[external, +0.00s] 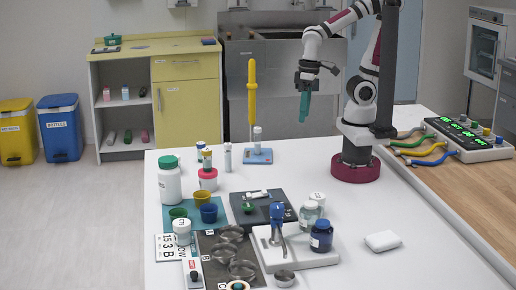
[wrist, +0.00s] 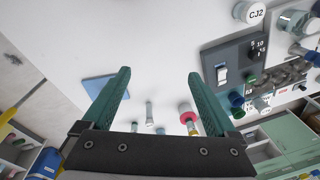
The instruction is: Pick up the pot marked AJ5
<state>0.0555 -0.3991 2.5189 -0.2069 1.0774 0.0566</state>
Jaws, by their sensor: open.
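I cannot read AJ5 on any pot. In the wrist view a white-lidded pot (wrist: 250,12) reads CJ2. In the external view, white-lidded pots include one at the front left (external: 182,232), one behind the glass jars (external: 317,198) and a slim one on the blue pad (external: 257,138); their markings are too small to read. My gripper (external: 304,119) hangs high over the back of the white table, fingers pointing down, apart from all pots. In the wrist view its teal fingers (wrist: 159,72) are spread, with nothing between them.
A blue jar (external: 321,237) and a glass jar (external: 309,217) stand by a white scale-like stand (external: 300,256). A white block (external: 382,241) lies at right.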

